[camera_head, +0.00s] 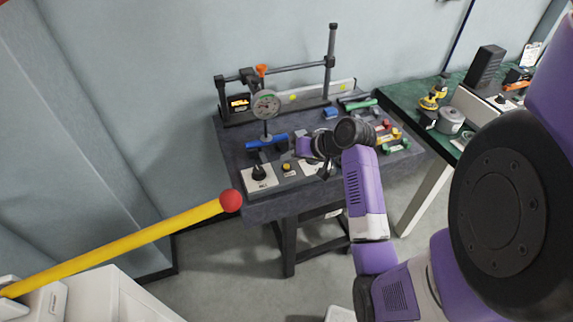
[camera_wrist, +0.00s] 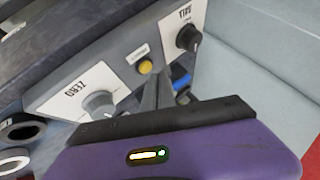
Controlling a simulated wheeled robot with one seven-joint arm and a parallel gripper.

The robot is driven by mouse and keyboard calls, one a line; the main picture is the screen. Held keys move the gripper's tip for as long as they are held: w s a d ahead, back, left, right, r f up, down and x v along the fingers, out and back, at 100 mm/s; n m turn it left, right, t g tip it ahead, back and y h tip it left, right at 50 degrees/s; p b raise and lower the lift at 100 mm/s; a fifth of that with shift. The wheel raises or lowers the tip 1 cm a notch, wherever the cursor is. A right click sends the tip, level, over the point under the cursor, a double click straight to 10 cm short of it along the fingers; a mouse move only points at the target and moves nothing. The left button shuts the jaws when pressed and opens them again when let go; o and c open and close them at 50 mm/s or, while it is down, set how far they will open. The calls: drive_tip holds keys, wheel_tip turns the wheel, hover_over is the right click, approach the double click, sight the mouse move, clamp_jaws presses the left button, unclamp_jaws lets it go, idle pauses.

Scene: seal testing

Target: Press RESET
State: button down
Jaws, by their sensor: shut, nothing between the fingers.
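A sloped control panel (camera_head: 270,180) sits at the front edge of the dark bench. It carries a small round yellow button (camera_head: 286,167), which also shows in the wrist view (camera_wrist: 145,66) with a small label whose text is too small to read. A black knob on a white plate (camera_wrist: 188,38) and a grey knob on a white plate (camera_wrist: 100,103) flank the button. My gripper (camera_wrist: 158,82) is shut and empty, its grey fingertips just below and right of the yellow button in the wrist view. Whether they touch the panel I cannot tell.
A gauge stand (camera_head: 265,104) with a blue part (camera_head: 266,143) stands behind the panel. Coloured small parts (camera_head: 390,135) lie at the bench's right. A yellow bar with a red ball end (camera_head: 230,200) juts in at left. A green-topped table (camera_head: 405,95) stands at right.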

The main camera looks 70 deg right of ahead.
wheel_tip(320, 180, up, 5)
drive_tip(key=p, duration=0.5)
drive_tip(key=shift+r, duration=0.1)
idle(0.9)
drive_tip(key=d+r+m+h, duration=0.1)
drive_tip(key=d+r+h, duration=0.3)
drive_tip(key=d+r, duration=0.15)
drive_tip(key=t+h+b, duration=0.2)
drive_tip(key=h, duration=0.2)
hover_over(289, 167)
drive_tip(key=a, duration=0.6)
drive_tip(key=s+a+n+t+b, duration=0.2)
drive_tip(key=s+a+n+t, duration=0.15)
drive_tip(key=a, duration=1.15)
drive_tip(key=s+a+f+n+y+b, duration=0.1)
drive_tip(key=s+a+n+y, duration=0.3)
drive_tip(key=a, duration=0.5)
drive_tip(key=s+a+f+n+y+b, duration=0.1)
drive_tip(key=s+a+f+n+y, duration=0.1)
drive_tip(key=s+a+n+y, duration=0.3)
drive_tip(key=s+a+y, duration=0.1)
drive_tip(key=s+a, duration=0.2)
drive_tip(key=a, duration=0.1)
drive_tip(key=shift+s, duration=0.3)
